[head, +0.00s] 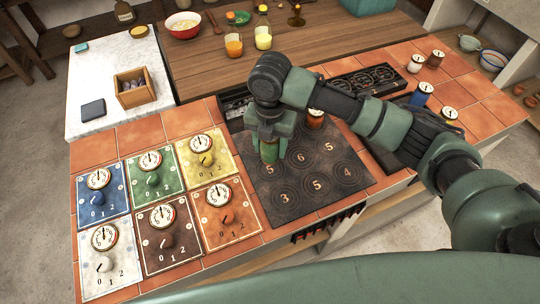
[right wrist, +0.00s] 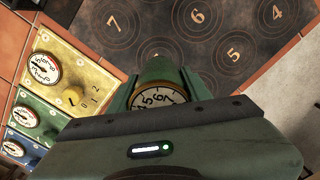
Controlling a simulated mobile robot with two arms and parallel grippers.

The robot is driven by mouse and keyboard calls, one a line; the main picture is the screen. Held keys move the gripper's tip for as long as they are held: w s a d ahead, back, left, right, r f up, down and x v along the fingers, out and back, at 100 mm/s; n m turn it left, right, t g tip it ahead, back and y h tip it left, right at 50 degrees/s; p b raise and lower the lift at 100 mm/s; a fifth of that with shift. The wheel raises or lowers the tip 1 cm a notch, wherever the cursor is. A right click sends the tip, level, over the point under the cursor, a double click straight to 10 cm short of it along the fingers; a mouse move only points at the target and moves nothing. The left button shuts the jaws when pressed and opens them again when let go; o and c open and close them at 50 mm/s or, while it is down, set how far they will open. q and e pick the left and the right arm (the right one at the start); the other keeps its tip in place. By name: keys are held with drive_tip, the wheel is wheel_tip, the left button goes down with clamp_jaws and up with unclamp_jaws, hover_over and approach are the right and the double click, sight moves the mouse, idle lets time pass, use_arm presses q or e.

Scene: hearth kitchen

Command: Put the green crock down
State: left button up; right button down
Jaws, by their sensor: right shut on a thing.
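My right gripper (head: 270,140) is shut on the green crock (head: 269,152), over the left part of the dark hob plate (head: 335,195) with its numbered rings. In the right wrist view the gripper's jaws (right wrist: 163,88) flank the green crock (right wrist: 165,70), and a round dial with numbers shows on its top. The crock looks upright. I cannot tell whether its base touches the plate. The ring directly under it is hidden. My left gripper is not in view.
An orange-brown crock (head: 315,119) stands at the plate's back edge. Several coloured dial panels, one yellow (head: 206,162), lie left of the plate. A blue crock (head: 421,92) stands back right. Front rings of the plate are bare.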

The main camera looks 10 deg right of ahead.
sight(270, 159)
drive_tip(key=shift+f, duration=2.8)
drive_tip(key=shift+f, duration=0.1)
drive_tip(key=c, duration=0.7)
unclamp_jaws()
drive_tip(key=shift+o, duration=0.2)
wheel_tip(270, 159, up, 12)
drive_tip(key=shift+r+b, duration=0.1)
drive_tip(key=shift+b, duration=0.6)
